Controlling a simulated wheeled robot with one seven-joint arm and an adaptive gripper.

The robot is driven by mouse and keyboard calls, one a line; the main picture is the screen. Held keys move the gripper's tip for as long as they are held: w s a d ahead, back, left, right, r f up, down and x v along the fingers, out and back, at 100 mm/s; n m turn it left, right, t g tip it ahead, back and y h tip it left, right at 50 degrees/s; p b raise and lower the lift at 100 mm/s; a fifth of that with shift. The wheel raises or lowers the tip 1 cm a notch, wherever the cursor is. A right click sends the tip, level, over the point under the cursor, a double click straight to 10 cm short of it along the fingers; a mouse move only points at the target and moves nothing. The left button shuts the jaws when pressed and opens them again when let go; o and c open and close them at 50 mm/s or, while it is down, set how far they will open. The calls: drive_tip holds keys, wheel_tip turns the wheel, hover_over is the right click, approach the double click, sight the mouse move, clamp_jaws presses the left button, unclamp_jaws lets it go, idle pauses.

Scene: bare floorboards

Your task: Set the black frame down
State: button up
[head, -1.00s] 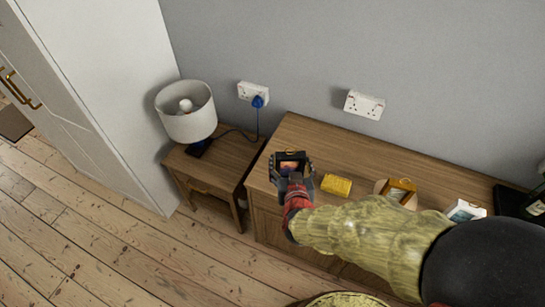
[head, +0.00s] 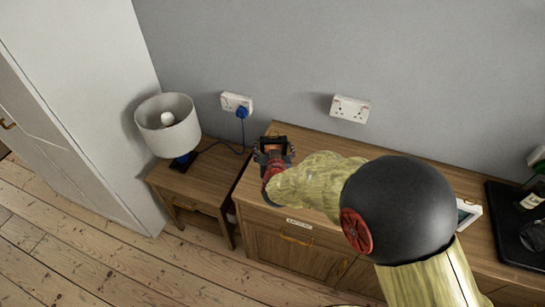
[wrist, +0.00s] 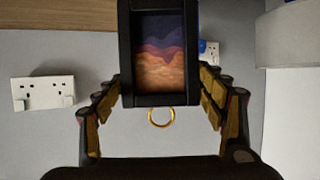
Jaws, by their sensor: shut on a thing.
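The black frame (head: 274,142) is in my gripper (head: 272,153), over the back left corner of the wooden dresser (head: 320,139). In the wrist view the frame (wrist: 127,60) stands between my two fingers (wrist: 160,102), which are shut on its sides. It holds a picture of purple and orange hills, and a gold ring sits at its lower edge in that view. I cannot tell whether the frame touches the dresser top.
A lamp (head: 168,128) stands on a small side table (head: 205,178) left of the dresser. A white frame (head: 467,213) and a black tray (head: 507,222) with a bottle (head: 530,201) are to the right. My arm hides the dresser's middle. Wall sockets (head: 350,108) are behind.

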drive_tip(key=shift+w+a+f, duration=0.15)
drive_tip(key=shift+w+f, duration=0.45)
drive_tip(key=shift+f, duration=0.1)
wheel_tip(320, 180, down, 3)
drive_tip(key=shift+w+f+b, duration=0.1)
drive_tip(key=shift+f+b, duration=0.1)
drive_tip(key=shift+b, duration=0.9)
drive_tip(key=shift+r, duration=0.1)
drive_tip(key=o, duration=1.2)
drive_tip(key=shift+o, duration=0.6)
